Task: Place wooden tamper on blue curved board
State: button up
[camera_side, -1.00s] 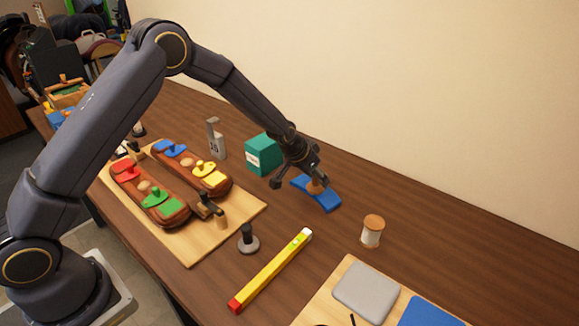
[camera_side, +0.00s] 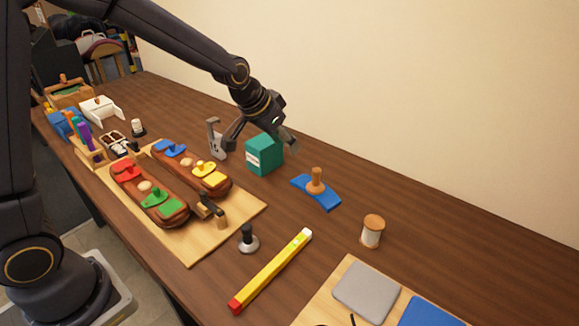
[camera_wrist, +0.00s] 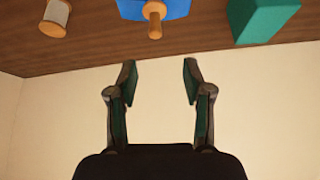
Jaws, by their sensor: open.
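The wooden tamper (camera_side: 316,182) stands upright on the blue curved board (camera_side: 329,201) in the side view, its round base on the board's middle. In the wrist view the tamper (camera_wrist: 154,18) and the blue board (camera_wrist: 178,8) show at the top edge, the board partly cut off. My gripper (camera_wrist: 159,76) is open and empty in the wrist view, apart from the tamper. In the side view my gripper (camera_side: 262,143) is up and left of the board, above the teal box.
The teal box (camera_side: 262,155) stands left of the board. A thread spool (camera_side: 372,232) stands to its right. A yellow level (camera_side: 270,270), a dark-handled tamper (camera_side: 248,240) and a wooden board (camera_side: 190,250) with saddle-shaped brown forms lie nearer. The table between the spool and blue board is clear.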

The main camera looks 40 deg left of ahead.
jog(key=s+a+r+n, duration=0.1)
jog(key=s+a+r, duration=0.1)
jog(key=s+r, duration=0.35)
jog(key=s+a+r, duration=0.2)
jog(key=s+r, duration=0.1)
jog(key=s, duration=0.6)
jog(key=s+a+n+y, duration=0.1)
jog(key=s, duration=1.2)
jog(key=shift+g, duration=0.4)
